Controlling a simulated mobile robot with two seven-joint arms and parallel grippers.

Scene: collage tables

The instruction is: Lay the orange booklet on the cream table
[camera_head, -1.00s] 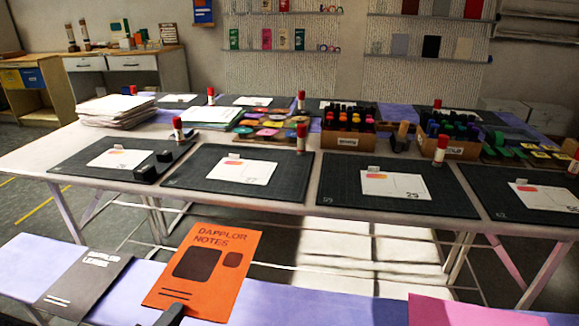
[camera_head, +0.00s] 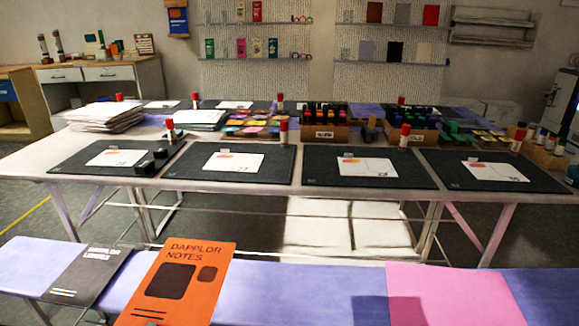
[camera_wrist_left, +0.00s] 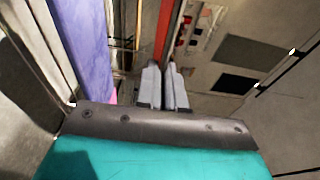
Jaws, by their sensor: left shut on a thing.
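The orange booklet (camera_head: 205,290), marked "DAPPLOR NOTES", is in the lower left of the head view, tilted, in front of the lavender bench. My left gripper (camera_wrist_left: 165,72) shows in the left wrist view with its fingers shut on the booklet, which appears there nearly edge-on as a thin orange strip (camera_wrist_left: 166,25). The gripper itself is out of the head view. The cream table (camera_head: 35,160) stands beyond the bench, with a floor gap between them. My right gripper is not in view.
A grey booklet (camera_head: 85,275) and a pink sheet (camera_head: 450,295) lie on the lavender bench (camera_head: 300,285). Dark mats (camera_head: 190,168) with white cards line the cream table's near side. Paper stacks (camera_head: 105,115), glue sticks and marker boxes (camera_head: 325,131) stand behind them.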

